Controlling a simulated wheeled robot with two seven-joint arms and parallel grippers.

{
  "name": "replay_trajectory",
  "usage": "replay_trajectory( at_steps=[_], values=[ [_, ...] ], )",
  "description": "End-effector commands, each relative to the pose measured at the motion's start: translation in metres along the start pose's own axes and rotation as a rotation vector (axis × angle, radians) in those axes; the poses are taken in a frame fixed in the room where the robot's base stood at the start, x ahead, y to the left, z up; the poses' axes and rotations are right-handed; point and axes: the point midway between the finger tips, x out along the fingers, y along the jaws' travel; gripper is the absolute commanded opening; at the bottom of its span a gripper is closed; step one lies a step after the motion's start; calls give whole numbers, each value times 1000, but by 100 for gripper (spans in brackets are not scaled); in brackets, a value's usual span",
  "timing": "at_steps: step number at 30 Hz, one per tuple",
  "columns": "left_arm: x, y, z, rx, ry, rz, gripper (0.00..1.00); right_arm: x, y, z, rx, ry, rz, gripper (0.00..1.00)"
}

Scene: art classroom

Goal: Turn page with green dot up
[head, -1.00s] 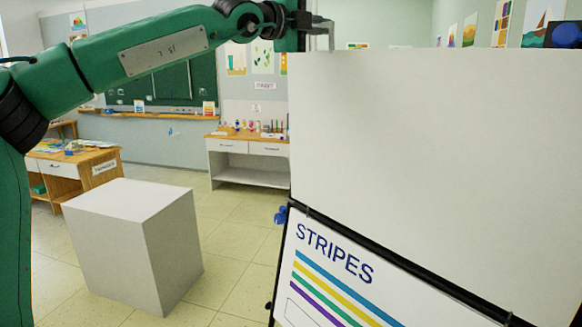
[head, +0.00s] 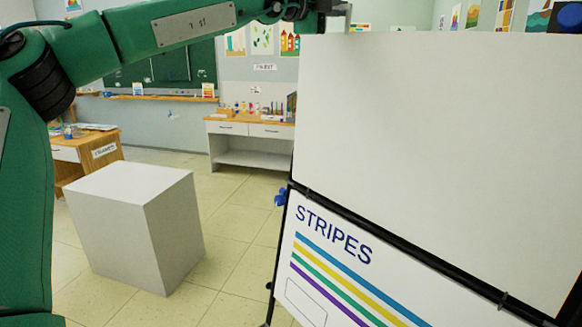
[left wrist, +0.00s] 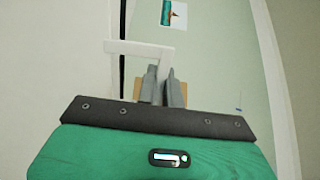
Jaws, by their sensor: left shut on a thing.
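A large blank white sheet (head: 440,150) fills the right half of the head view, above a dark bar of the board. No green dot shows on it. Below the bar is a white panel marked STRIPES (head: 335,236) with coloured lines. My left gripper (head: 338,10) is at the top edge of the head view, at the sheet's upper left corner, mostly cut off. In the left wrist view its two grey fingers (left wrist: 163,88) are shut on a pale, angled tab (left wrist: 140,48). Whether the tab joins the sheet cannot be told. My right gripper is not in view.
A pale grey block (head: 135,225) stands on the tiled floor at the left. A wooden table (head: 88,155) is behind it, and a white cabinet (head: 250,140) with art supplies stands by the wall. Floor between block and board is clear.

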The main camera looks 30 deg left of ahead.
Motion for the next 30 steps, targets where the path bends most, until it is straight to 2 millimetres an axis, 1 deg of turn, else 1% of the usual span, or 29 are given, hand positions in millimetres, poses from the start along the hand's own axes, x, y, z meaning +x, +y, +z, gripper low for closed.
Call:
replay_trajectory(
  at_steps=[1,16,20,27,28,30],
  values=[
    [5,-2,-1,0,0,-3,0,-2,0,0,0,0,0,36],
    [48,2,0,0,0,-2,0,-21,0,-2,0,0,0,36],
    [53,3,0,0,0,-3,0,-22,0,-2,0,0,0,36],
    [53,2,0,0,0,-6,0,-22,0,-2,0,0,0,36],
    [53,2,0,0,0,-6,11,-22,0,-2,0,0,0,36],
    [53,2,0,0,0,-6,25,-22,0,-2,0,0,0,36]
  ],
)
